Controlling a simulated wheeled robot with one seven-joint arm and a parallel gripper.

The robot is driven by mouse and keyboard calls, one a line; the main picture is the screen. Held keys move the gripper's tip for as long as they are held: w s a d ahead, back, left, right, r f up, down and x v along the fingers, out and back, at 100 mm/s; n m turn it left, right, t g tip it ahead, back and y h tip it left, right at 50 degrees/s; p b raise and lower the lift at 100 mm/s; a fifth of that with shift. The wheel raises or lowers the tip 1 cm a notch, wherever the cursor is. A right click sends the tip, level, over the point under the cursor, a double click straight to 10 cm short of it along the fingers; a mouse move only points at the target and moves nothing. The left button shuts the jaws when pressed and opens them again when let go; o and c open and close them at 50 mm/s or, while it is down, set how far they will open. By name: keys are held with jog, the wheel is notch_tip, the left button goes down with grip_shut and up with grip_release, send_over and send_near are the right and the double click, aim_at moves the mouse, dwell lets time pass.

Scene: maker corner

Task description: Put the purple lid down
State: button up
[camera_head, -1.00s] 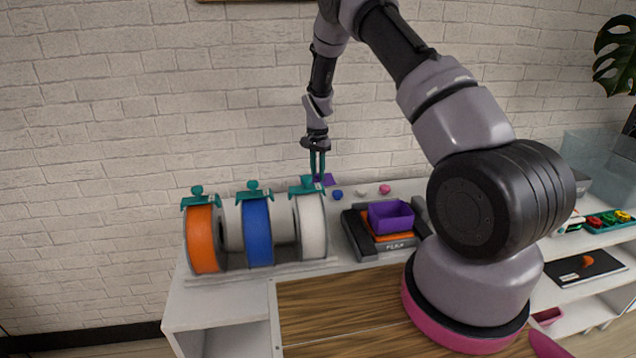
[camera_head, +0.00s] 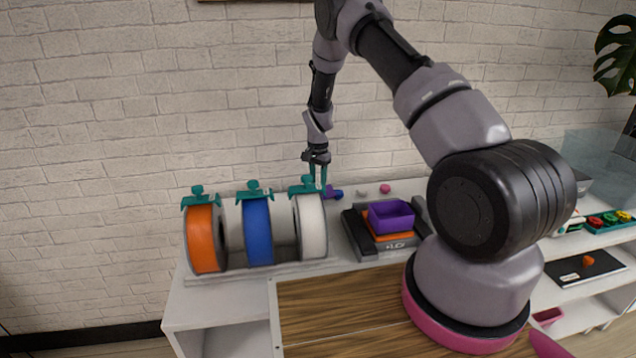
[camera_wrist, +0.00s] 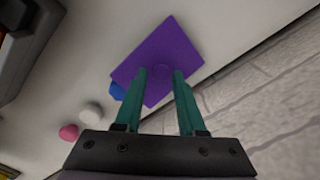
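The purple lid (camera_head: 330,191) is at the back of the white worktop, partly hidden behind the white spool and my fingers. In the wrist view the lid (camera_wrist: 165,46) is a flat purple square with a small round knob, and it looks flat on the white surface. My gripper (camera_head: 318,186) points down over it. In the wrist view my two teal fingers (camera_wrist: 160,76) stand on either side of the knob, with what looks like a narrow gap, so the gripper appears open.
A blue piece (camera_wrist: 117,91) is close beside the lid, with white (camera_wrist: 91,113) and pink (camera_wrist: 69,132) pieces farther off. The rack with orange, blue and white spools (camera_head: 311,222) stands close in front. A purple box (camera_head: 391,216) sits on a dark device (camera_head: 360,243) to the right.

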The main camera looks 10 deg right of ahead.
jog(key=shift+o, duration=0.2)
jog(key=s+d+r+t, duration=0.1)
jog(key=s+r, duration=0.1)
jog(key=r, duration=1.1)
jog(key=s+d+r, duration=0.1)
jog(key=s+r, duration=0.1)
jog(key=r, duration=1)
jog(key=s+d+r+n+t+y, duration=0.2)
jog(key=s+r, duration=0.7)
jog(key=r, duration=0.4)
jog(key=s+d+r+n+t, duration=0.1)
jog(key=s+r, duration=0.3)
jog(key=s, duration=0.8)
jog(key=s+r+n+t, duration=0.1)
jog(key=s+r+t, duration=0.2)
jog(key=s, duration=0.9)
jog(key=shift+d+r+n, duration=0.4)
jog(key=shift+r, duration=0.35)
